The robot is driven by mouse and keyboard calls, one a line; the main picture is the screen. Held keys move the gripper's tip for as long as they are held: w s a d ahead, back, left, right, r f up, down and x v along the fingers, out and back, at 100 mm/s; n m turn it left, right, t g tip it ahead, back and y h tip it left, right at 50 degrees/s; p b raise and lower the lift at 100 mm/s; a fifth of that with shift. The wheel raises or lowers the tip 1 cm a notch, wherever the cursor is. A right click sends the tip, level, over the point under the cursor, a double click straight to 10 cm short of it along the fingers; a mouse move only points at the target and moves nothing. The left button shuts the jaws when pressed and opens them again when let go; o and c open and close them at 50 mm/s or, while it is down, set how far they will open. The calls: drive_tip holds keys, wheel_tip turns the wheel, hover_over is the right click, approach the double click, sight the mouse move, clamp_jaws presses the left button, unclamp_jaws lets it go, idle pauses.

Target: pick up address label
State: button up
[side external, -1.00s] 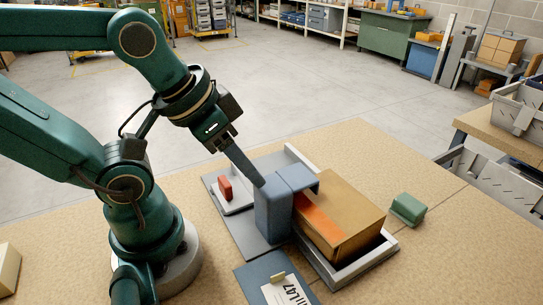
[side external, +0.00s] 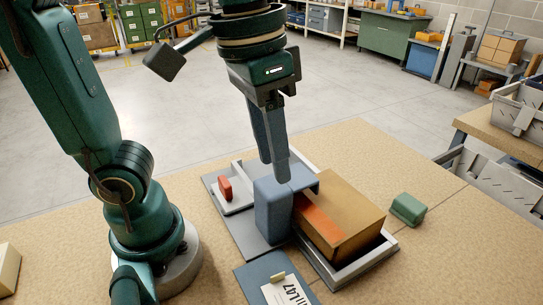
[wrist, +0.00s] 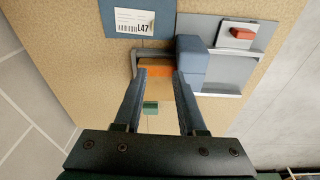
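The address label (side external: 287,292) is a white card with "L47" print, lying on a dark blue pad (side external: 250,278) at the table's near edge. The frame's bottom edge cuts it off in the side view. In the wrist view the label (wrist: 135,22), with its barcode, shows whole at the top. A small cream tab (side external: 278,277) sits at its edge. My gripper (side external: 280,168) points down, behind the label in the side view, near the top of a blue block. In the wrist view its two fingers (wrist: 160,76) are apart, with nothing held between them.
A red piece (side external: 225,188) lies on a small white tray. A green block (side external: 408,207) lies right.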

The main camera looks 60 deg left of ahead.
sight(281, 279)
drive_tip(key=shift+g+y, duration=0.3)
drive_tip(key=shift+g, duration=0.6)
drive_tip(key=d+f, duration=0.1)
drive_tip(key=f, duration=0.5)
drive_tip(key=d+f, duration=0.1)
drive_tip(key=f, duration=0.6)
drive_tip(key=d+f, duration=0.1)
drive_tip(key=f, duration=0.6)
drive_tip(key=shift+f, duration=0.2)
clamp_jaws()
